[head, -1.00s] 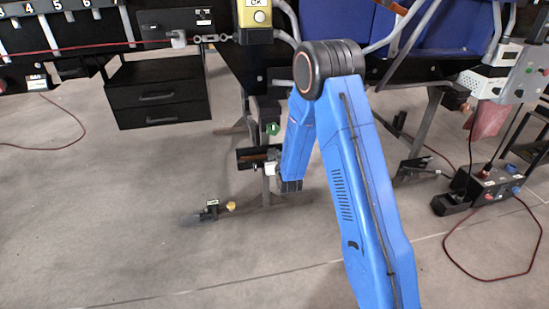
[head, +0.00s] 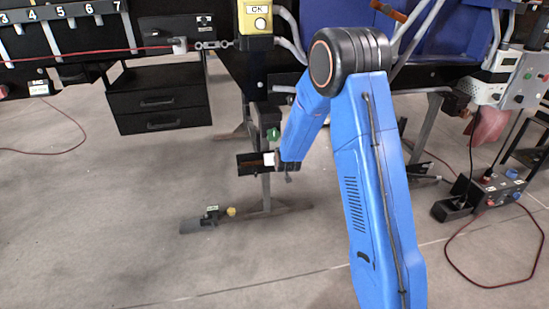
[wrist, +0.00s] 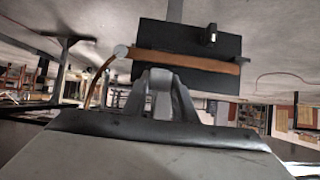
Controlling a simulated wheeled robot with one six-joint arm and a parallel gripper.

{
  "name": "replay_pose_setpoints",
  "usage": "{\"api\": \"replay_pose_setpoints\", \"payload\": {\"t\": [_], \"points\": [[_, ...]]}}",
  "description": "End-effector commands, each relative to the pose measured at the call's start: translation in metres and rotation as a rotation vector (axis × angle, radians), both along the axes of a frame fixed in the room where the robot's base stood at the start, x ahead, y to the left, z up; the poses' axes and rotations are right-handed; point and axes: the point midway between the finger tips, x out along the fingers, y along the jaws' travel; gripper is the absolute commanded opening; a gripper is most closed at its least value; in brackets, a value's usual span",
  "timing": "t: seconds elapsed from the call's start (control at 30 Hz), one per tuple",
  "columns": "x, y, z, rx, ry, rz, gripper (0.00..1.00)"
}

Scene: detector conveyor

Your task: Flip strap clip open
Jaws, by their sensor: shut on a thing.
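A black plate (wrist: 185,40) with a brown strap (wrist: 205,64) across it fills the upper middle of the wrist view. My gripper is mostly hidden there.
A green round marker (head: 273,134) is above the plate. A low foot bar with a yellow knob (head: 231,212) lies below it. Black drawers (head: 160,108) stand at the left, and a control box with red cable (head: 490,196) at the right. The floor at front left is clear.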

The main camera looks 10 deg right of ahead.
Motion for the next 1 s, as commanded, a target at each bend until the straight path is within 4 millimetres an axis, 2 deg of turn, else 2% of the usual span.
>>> {"api": "replay_pose_setpoints", "payload": {"t": [0.2,0.23,0.3,0.67,0.83,1.0], "points": [[0.000,0.000,0.000,0.000,0.000,0.000,0.00],[0.000,0.000,0.000,0.000,0.000,0.000,0.32],[0.000,0.000,0.000,0.000,0.000,0.000,0.44],[-0.003,0.000,0.002,0.000,-0.001,0.000,0.44],[-0.018,0.000,0.012,0.000,-0.002,0.000,0.44],[-0.042,0.000,0.027,0.000,-0.002,0.000,0.44]]}}
